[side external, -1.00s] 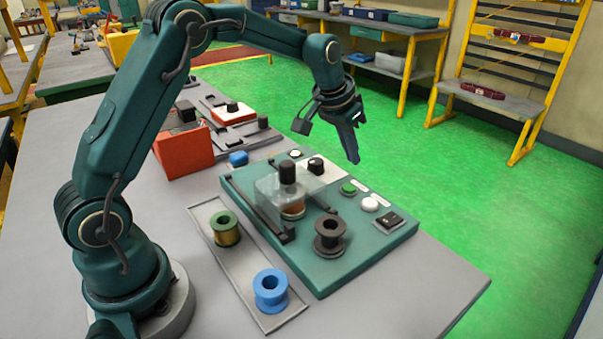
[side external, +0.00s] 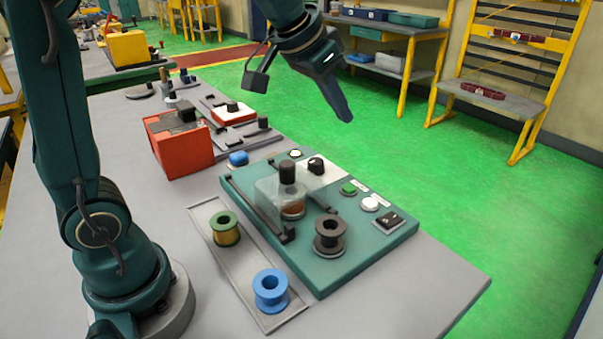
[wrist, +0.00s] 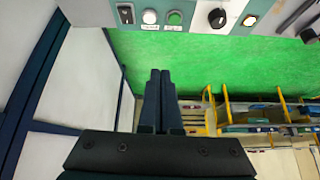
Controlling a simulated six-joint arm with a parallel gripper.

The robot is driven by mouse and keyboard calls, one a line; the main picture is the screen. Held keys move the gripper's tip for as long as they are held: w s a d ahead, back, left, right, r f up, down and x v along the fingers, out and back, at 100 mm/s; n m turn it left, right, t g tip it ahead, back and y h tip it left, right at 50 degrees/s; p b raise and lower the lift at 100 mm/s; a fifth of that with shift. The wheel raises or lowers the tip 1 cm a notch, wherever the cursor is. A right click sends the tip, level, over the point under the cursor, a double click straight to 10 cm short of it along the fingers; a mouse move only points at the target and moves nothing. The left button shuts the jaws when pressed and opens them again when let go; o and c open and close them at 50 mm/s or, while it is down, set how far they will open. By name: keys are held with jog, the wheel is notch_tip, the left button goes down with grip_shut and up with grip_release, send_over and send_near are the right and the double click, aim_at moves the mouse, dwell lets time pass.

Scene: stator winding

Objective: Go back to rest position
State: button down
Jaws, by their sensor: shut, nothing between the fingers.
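My gripper (side external: 345,112) is raised high above the table in the side view, up and behind the winding station, touching nothing. In the wrist view its two dark fingers (wrist: 160,80) are together with nothing between them. The teal winding station (side external: 345,270) sits on the grey table below. It carries a clear cover (side external: 268,187) over a copper-coloured part, and a dark spool (side external: 330,236). A green spool (side external: 224,228) and a blue spool (side external: 271,290) stand on a grey tray (side external: 246,262) left of the station.
Yellow shelving (side external: 520,80) and a workbench (side external: 395,35) stand beyond the green floor. The air around my gripper is clear.

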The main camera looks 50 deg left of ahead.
jog(key=s+d+f, duration=0.1)
jog(key=s+f, duration=0.2)
jog(key=s, duration=0.6)
jog(key=s+f+g, duration=0.1)
jog(key=s+f, duration=0.2)
jog(key=s, duration=0.7)
jog(key=shift+d+f+n, duration=0.25)
jog(key=shift+d+n, duration=0.05)
jog(key=shift+d, duration=0.05)
